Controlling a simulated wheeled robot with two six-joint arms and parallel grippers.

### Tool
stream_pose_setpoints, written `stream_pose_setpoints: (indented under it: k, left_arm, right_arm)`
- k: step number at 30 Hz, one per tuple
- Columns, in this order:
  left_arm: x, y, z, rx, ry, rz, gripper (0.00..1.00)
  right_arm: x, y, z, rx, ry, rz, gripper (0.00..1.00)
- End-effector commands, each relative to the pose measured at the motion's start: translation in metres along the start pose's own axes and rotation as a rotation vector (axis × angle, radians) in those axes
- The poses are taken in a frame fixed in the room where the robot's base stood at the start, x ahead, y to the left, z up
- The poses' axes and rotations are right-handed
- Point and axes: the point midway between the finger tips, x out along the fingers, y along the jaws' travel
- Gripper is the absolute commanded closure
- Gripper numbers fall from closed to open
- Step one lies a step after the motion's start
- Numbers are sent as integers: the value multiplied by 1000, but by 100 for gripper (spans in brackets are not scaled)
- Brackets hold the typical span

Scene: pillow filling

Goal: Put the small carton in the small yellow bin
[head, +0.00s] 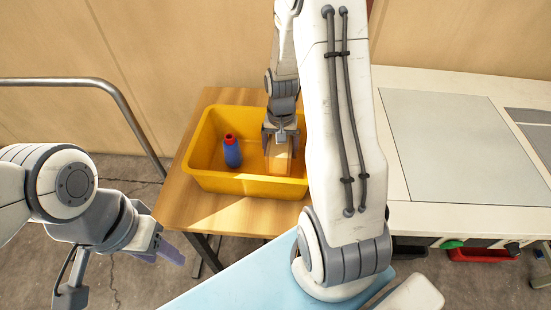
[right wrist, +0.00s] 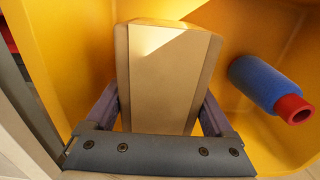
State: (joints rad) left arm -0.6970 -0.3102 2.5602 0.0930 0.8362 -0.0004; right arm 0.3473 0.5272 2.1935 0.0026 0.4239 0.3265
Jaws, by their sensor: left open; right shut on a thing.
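The small carton (head: 278,157) is a tan box inside the yellow bin (head: 245,186), toward its right side in the head view. My right gripper (head: 280,140) reaches down into the bin and is shut on the carton. In the right wrist view the carton (right wrist: 165,75) sits between the two fingers of my right gripper (right wrist: 160,110), with the yellow bin wall (right wrist: 75,50) around it. I cannot tell whether the carton touches the bin floor. My left gripper (head: 160,246) is open and empty at the lower left, away from the bin.
The bin is on a wooden table (head: 185,205). A metal rail (head: 125,105) is at the left. A pale workbench (head: 450,145) is at the right.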

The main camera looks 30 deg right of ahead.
Motion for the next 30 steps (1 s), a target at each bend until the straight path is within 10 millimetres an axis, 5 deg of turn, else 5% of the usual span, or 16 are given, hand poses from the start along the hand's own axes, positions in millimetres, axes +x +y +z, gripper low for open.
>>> stream_pose_setpoints:
  k: [9,22,23,30]
  left_arm:
    - [1,0,0,0,0,0,50]
    - [4,0,0,0,0,0,50]
    - [4,0,0,0,0,0,50]
    - [3,0,0,0,0,0,50]
  right_arm:
    - [38,-2,1,-4,-2,1,79]
    - [46,-3,0,-5,1,0,79]
    - [45,-3,0,-5,1,0,5]
    - [44,-3,0,-5,1,0,0]
